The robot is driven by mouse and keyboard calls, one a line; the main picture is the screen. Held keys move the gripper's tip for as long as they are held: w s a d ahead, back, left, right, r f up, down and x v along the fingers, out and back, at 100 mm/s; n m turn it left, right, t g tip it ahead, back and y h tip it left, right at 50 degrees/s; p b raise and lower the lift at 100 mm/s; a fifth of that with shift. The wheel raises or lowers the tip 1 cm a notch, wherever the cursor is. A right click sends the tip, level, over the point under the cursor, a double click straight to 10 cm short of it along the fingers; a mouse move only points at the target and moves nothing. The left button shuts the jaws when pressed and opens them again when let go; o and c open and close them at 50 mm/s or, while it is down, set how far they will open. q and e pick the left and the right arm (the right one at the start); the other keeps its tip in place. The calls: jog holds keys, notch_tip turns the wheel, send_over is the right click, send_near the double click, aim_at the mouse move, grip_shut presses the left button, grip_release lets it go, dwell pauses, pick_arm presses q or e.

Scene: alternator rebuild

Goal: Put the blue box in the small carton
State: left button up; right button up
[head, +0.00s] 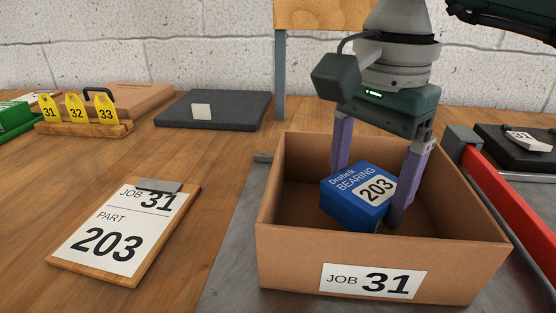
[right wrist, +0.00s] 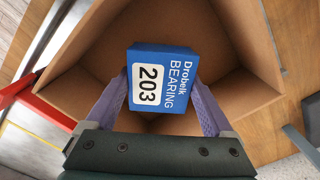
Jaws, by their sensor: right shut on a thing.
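The blue box (head: 352,196) is marked Drobelk BEARING 203. It is inside the small carton (head: 291,262), whose front label reads JOB 31. My right gripper (head: 372,194) reaches down into the carton and is shut on the blue box, one purple finger on each side. The right wrist view also shows the blue box (right wrist: 162,78) between the fingers, with the carton walls (right wrist: 226,30) around it. The box looks slightly tilted in the head view. I cannot tell whether its underside touches the carton floor. My left gripper is not in view.
A clipboard (head: 125,232) reading JOB 31, PART 203 lies left of the carton. Yellow tags 31, 32 and 33 stand in a wooden holder (head: 84,129) behind it. A red bar (head: 505,196) runs close along the carton's right side.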

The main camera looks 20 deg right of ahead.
aim_at(367, 183)
jog(key=shift+f, duration=1.45)
jog(key=shift+f+b, duration=0.15)
jog(key=shift+b, duration=0.15)
jog(key=o, duration=1.2)
notch_tip(367, 183, up, 12)
jog(key=shift+r+p, duration=0.25)
jog(key=shift+p, duration=0.3)
